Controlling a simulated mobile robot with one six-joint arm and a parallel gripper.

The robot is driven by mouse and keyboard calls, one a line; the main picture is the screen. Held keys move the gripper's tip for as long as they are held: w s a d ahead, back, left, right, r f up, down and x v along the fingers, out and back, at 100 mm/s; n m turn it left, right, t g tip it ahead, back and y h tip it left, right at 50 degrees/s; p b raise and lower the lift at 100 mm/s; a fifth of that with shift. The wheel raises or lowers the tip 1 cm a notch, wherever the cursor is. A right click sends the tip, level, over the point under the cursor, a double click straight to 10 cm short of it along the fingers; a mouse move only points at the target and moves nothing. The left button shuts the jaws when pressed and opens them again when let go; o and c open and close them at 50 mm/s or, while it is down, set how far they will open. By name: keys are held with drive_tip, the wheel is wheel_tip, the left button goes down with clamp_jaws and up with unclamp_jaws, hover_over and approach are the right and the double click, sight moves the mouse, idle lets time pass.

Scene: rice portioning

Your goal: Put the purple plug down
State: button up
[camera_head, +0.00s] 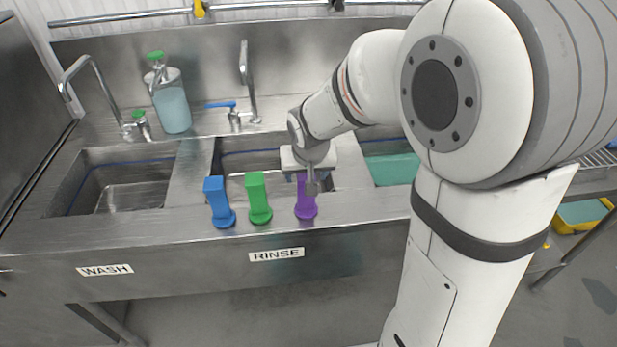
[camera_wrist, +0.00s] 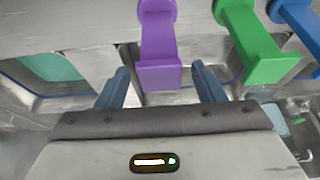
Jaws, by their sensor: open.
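The purple plug (camera_head: 306,200) stands upright on the front ledge of the sink, at the right end of a row of three plugs. My gripper (camera_head: 311,184) is right at its top in the head view. In the wrist view the purple plug (camera_wrist: 160,50) lies between the two blue-grey fingers of my gripper (camera_wrist: 162,88), with a gap on each side. The gripper is open and holds nothing. The plug's base rests on the metal ledge.
A green plug (camera_head: 258,198) and a blue plug (camera_head: 218,202) stand to the left on the same ledge. Behind are the wash basin (camera_head: 125,197), the rinse basin and a basin with teal (camera_head: 392,169) inside. A soap bottle (camera_head: 171,105) and taps stand at the back.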

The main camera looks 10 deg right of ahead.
drive_tip(key=v, duration=0.9)
drive_tip(key=s+d, duration=0.4)
drive_tip(key=s, duration=0.4)
drive_tip(key=s+d+f+g, duration=0.1)
drive_tip(key=s+d, duration=0.2)
drive_tip(key=s, duration=0.6)
drive_tip(key=shift+d+f, duration=0.2)
drive_tip(key=shift+d, duration=0.2)
idle(2.7)
